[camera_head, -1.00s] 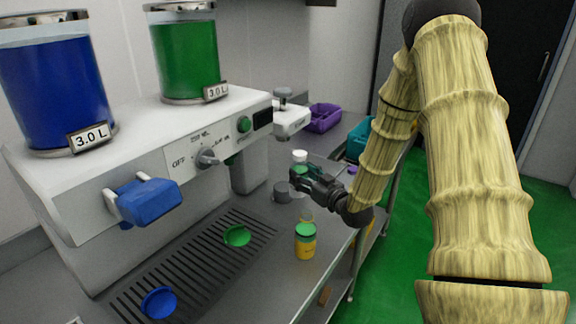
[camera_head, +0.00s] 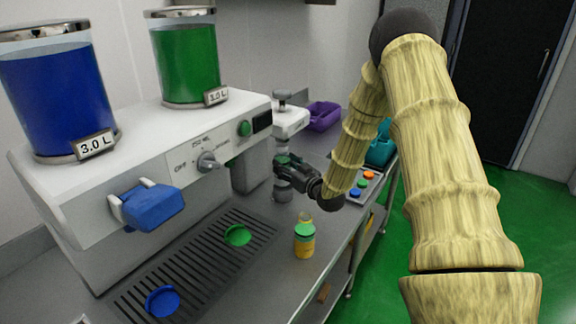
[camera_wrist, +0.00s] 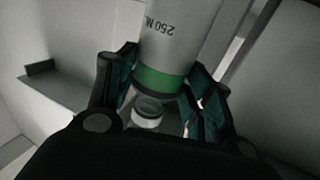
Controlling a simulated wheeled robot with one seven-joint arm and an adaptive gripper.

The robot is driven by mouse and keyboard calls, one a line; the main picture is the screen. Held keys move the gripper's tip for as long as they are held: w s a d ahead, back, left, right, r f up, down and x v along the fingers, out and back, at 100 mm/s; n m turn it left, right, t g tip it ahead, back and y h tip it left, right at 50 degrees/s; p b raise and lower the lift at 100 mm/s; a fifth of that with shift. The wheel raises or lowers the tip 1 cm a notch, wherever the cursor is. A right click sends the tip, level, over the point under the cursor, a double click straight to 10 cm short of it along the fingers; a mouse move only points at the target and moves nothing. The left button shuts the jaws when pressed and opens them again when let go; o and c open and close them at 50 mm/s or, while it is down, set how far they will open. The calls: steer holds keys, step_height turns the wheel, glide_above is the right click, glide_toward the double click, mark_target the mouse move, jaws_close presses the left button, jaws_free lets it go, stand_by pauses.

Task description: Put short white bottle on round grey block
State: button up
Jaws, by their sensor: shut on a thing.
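The short white bottle (camera_wrist: 180,40) fills the upper middle of the wrist view, with upside-down "250 ML" print and a green band. My gripper (camera_wrist: 163,80) has its fingers on both sides of it and is shut on it. In the head view my gripper (camera_head: 284,166) is at the far end of the counter, under the machine's side head, and the bottle is mostly hidden there. The round grey block (camera_head: 283,193) shows just below my gripper. I cannot tell whether the bottle touches it.
The white drink machine (camera_head: 170,150) stands at left, its side head (camera_head: 288,122) close above my gripper. A yellow bottle with a green top (camera_head: 304,242) stands in front. A panel with coloured buttons (camera_head: 362,186), a purple bin (camera_head: 322,118) and a teal bin (camera_head: 380,152) lie beyond.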

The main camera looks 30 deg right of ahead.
steer(key=shift+f, duration=0.35)
steer(key=shift+f, duration=0.15)
steer(key=o, duration=1.2)
steer(key=shift+r, duration=0.2)
steer(key=shift+s+d+b, duration=0.15)
steer(key=shift+s+b, duration=0.65)
steer(key=shift+s, duration=2.25)
steer(key=shift+s+d+b, duration=0.15)
steer(key=shift+s+b, duration=0.65)
steer(key=shift+s, duration=2.2)
